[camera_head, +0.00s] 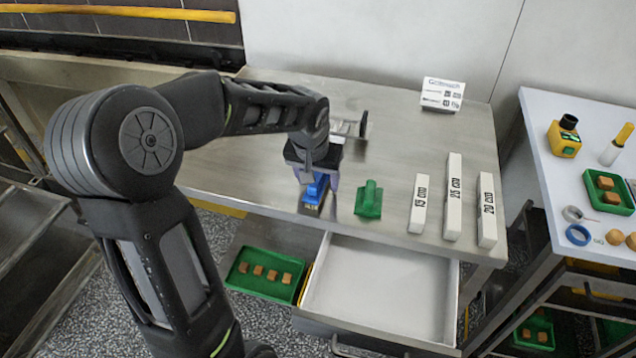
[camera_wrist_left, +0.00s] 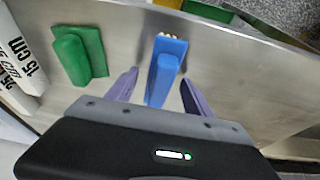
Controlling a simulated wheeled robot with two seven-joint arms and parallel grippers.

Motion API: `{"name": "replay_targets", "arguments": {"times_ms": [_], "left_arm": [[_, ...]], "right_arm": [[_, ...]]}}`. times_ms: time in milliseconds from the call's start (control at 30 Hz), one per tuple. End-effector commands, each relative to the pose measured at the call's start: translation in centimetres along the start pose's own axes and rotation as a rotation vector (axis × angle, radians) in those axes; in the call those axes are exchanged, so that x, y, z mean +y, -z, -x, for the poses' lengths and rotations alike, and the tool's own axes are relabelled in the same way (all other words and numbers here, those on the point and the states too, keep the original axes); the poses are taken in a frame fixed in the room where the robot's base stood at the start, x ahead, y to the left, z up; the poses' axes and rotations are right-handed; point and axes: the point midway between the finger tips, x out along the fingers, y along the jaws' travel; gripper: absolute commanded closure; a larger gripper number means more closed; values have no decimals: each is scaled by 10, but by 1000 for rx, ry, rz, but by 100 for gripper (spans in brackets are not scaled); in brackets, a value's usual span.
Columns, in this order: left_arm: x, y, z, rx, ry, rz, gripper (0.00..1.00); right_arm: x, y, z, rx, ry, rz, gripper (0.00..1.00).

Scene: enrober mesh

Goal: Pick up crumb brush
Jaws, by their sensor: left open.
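A blue brush (camera_head: 316,192) with a raised handle lies on the steel table near its front edge; pale bristles show at its far end in the left wrist view (camera_wrist_left: 166,62). A green tool (camera_head: 369,201) of similar shape lies to its right. My left gripper (camera_head: 308,178) is over the blue brush and hides part of it. In the left wrist view, its two purple fingers (camera_wrist_left: 160,92) are apart, one on each side of the blue handle. I cannot tell whether they touch it. My right gripper is not in view.
Several white length blocks (camera_head: 452,197) stand to the right on the steel table (camera_head: 395,140). A white sign (camera_head: 442,94) is at the back. An open drawer (camera_head: 380,285) and a green tray (camera_head: 262,290) with brown pieces are below the front edge. A metal item (camera_head: 363,125) is partly hidden.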

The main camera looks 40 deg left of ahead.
Motion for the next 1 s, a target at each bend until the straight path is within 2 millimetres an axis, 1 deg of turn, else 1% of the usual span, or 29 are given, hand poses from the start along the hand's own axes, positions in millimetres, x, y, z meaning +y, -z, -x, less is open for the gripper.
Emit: {"name": "replay_targets", "arguments": {"times_ms": [333,1000], "left_arm": [[0,0,0,0,0,0,40],[0,0,0,0,0,0,95]], "right_arm": [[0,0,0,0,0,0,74],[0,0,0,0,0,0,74]]}}
